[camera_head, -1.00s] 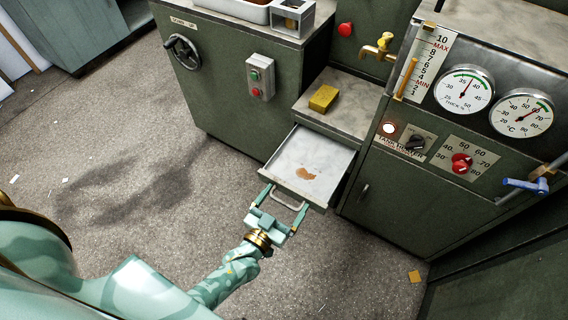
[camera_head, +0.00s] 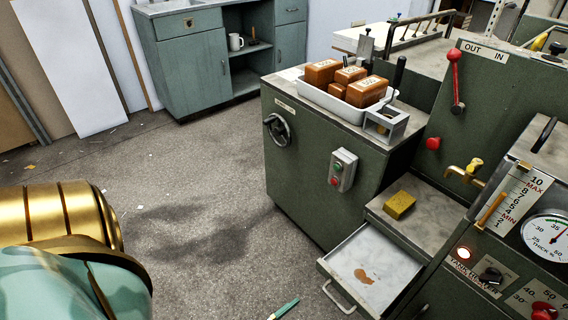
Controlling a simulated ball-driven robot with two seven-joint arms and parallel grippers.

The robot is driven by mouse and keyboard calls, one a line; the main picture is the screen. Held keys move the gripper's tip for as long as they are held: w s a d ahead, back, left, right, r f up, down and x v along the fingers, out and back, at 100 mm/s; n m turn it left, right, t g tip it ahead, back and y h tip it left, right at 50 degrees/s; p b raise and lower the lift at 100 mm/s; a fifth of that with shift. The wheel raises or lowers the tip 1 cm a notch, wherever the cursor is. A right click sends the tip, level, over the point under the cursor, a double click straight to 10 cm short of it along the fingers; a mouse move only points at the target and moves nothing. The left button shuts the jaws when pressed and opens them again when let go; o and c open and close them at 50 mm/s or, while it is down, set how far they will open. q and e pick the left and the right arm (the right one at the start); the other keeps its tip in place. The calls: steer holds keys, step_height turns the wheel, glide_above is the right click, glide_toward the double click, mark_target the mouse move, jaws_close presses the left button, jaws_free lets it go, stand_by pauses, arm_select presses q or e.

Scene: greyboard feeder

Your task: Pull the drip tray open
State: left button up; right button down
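The drip tray (camera_head: 388,248) is slid out of its housing below the stone-topped ledge at the lower right. It is a shallow pale metal tray with a brown stain on its floor. Its front handle (camera_head: 337,299) is a bare metal loop with nothing on it. A teal finger of my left gripper (camera_head: 284,309) shows at the bottom edge, left of the handle and apart from it. The rest of that gripper is out of frame, so its opening is hidden. My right gripper is not in view.
A yellow sponge (camera_head: 399,205) lies on the ledge above the tray. A green cabinet (camera_head: 315,180) with a handwheel stands behind, carrying a white tray (camera_head: 320,98) of brown blocks. A gauge panel (camera_head: 510,235) stands at right. The floor left of the tray is clear.

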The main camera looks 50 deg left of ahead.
arm_select(q)
steer(key=s, duration=0.6)
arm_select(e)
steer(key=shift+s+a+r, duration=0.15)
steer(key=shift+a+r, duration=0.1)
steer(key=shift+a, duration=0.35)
